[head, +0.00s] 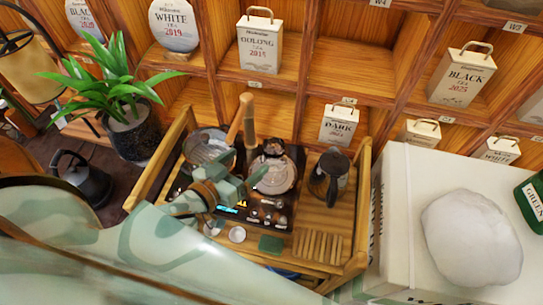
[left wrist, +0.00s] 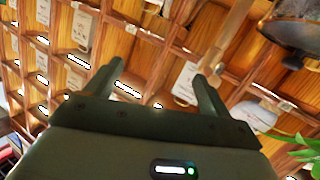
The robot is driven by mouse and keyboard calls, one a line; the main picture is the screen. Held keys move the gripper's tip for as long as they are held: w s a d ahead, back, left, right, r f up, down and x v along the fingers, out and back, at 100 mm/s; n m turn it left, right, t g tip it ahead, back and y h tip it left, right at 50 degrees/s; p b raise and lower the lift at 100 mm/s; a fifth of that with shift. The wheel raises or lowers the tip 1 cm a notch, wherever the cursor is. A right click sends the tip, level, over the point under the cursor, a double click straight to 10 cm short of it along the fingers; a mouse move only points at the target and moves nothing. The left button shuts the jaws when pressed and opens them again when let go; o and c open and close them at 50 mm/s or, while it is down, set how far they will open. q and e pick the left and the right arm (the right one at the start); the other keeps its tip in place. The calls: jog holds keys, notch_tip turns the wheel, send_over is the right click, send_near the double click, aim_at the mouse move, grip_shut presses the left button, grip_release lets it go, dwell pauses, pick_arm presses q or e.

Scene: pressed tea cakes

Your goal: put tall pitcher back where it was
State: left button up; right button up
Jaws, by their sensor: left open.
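A dark pitcher with a grey top and a handle (head: 328,178), apparently the tall pitcher, stands upright on the right part of the wooden tray cart (head: 362,205) in the head view. My left gripper (head: 250,178) is over the middle of the cart, left of the pitcher and apart from it. Its jaws are open, and nothing shows between them. The left wrist view shows the two open fingers (left wrist: 168,68) with shelves beyond; I cannot make out the pitcher there. My right gripper is not in view.
The cart also holds a pan (head: 207,146), a silver round vessel (head: 274,174), small cups (head: 237,234) and wooden slats (head: 318,246). A potted plant (head: 130,130) stands left. A white box (head: 395,245) with a pale round lump (head: 470,238) stands right. Shelves with tea tins (head: 260,45) are behind.

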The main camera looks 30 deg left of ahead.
pick_arm(q)
notch_tip(320, 180, down, 2)
jog(key=g, duration=0.2)
jog(key=m+b, duration=0.1)
jog(key=m, duration=0.1)
send_near(279, 143)
jog(key=w+d+f, duration=0.1)
jog(key=w, duration=0.1)
jog(key=shift+w+d+f+y, duration=0.15)
jog(key=shift+w+y, duration=0.05)
jog(key=shift+w, duration=0.15)
jog(key=shift+w+d+f+y, duration=0.1)
jog(key=shift+w+f+y, duration=0.1)
jog(key=shift+w, duration=0.15)
jog(key=b+x, duration=0.1)
jog(key=x, duration=0.3)
jog(key=shift+w+a, duration=0.1)
jog(key=shift+w, duration=0.3)
jog(key=shift+w+f, duration=0.1)
jog(key=shift+w, duration=0.05)
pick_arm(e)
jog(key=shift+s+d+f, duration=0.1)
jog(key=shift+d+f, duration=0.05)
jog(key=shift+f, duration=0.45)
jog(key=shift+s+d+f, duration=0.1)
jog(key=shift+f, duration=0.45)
pick_arm(q)
grip_shut()
